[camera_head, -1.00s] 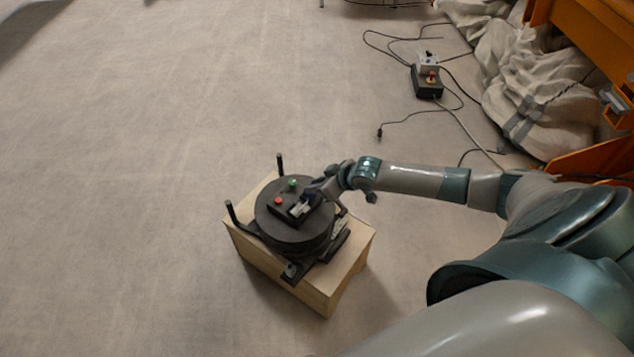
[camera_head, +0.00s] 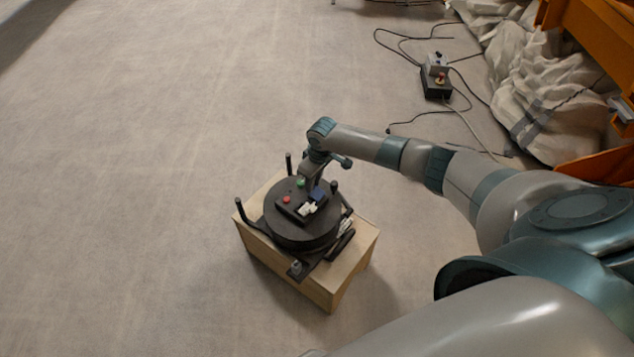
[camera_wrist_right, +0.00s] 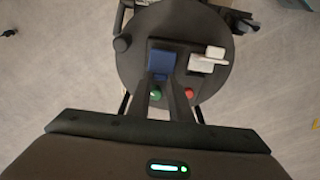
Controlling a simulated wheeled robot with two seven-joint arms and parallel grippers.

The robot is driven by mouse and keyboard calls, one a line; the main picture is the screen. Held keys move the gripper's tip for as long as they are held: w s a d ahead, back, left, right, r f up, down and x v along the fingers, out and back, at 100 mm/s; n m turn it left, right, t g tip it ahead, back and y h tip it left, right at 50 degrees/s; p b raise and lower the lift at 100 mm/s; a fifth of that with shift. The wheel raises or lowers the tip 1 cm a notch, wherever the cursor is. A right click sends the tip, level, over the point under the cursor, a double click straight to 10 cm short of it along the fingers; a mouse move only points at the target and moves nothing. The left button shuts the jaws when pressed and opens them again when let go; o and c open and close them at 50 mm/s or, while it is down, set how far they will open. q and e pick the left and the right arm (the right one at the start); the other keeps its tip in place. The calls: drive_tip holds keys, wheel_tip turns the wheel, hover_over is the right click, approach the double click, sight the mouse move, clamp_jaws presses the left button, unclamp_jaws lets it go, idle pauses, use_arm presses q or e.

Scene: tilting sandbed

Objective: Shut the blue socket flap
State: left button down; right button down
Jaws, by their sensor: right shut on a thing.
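The blue socket flap (camera_head: 318,195) is on the black panel on top of the round black sandbed (camera_head: 290,232). It also shows in the right wrist view as a blue square (camera_wrist_right: 161,62). My right gripper (camera_head: 309,189) reaches down to it from above and behind. In the right wrist view the fingertips (camera_wrist_right: 162,78) are close together at the flap's near edge, shut on it. The fingers hide part of that edge, and I cannot tell how far the flap is tilted. My left gripper is not in view.
Beside the flap are a white switch (camera_wrist_right: 207,60), a red button (camera_head: 287,199) and a green button (camera_head: 300,183). Black posts rise around the sandbed, which stands on a wooden box (camera_head: 335,285). A control box with cables (camera_head: 436,84) lies farther right. The floor at left is clear.

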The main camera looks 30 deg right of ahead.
drive_tip(key=shift+w+a+f+g+b, duration=0.2)
drive_tip(key=shift+w+f+g+b, duration=0.15)
drive_tip(key=shift+g+b, duration=0.15)
drive_tip(key=shift+w+a+f+g+h+b, duration=0.1)
drive_tip(key=shift+w+f+g+h+b, duration=0.2)
drive_tip(key=shift+g+b, duration=0.45)
drive_tip(key=shift+w+a+f+g+h+b, duration=0.2)
drive_tip(key=shift+g+h+b, duration=0.3)
drive_tip(key=shift+b, duration=0.6)
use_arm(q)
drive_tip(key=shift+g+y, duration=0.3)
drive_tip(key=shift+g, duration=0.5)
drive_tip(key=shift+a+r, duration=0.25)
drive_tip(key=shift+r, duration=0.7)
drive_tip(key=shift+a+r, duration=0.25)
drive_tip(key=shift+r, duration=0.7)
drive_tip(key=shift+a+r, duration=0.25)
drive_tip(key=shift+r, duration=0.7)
use_arm(e)
drive_tip(key=shift+d+g, duration=0.1)
drive_tip(key=shift+g, duration=0.15)
drive_tip(key=c, duration=1.6)
unclamp_jaws()
